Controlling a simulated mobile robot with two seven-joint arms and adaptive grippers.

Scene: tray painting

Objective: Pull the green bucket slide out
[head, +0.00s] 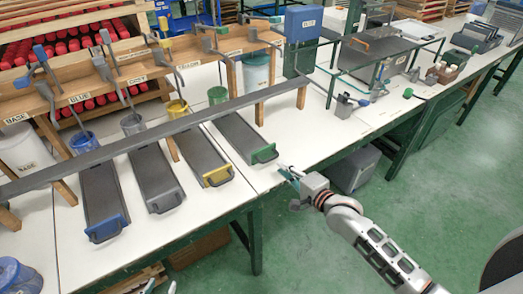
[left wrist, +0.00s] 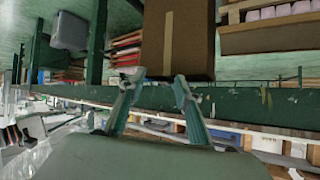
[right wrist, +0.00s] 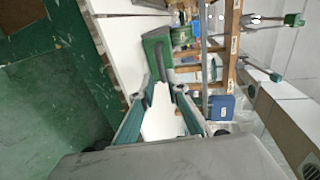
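The green bucket slide (head: 239,135) is a dark grey tray with a green front and handle (head: 264,153), lying on the white table under a long grey bar. A green bucket (head: 217,95) stands at its back end. My right gripper (head: 288,173) is just right of the green handle and apart from it. My left gripper (left wrist: 155,84) is open and empty in the left wrist view, facing the table's green frame.
Slides with yellow (head: 218,176), grey (head: 165,201) and blue (head: 107,228) fronts lie left of the green one. A wooden rack (head: 140,70) with levers stands behind. The table's front edge is near my right gripper. A cardboard box (left wrist: 180,40) sits below the table.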

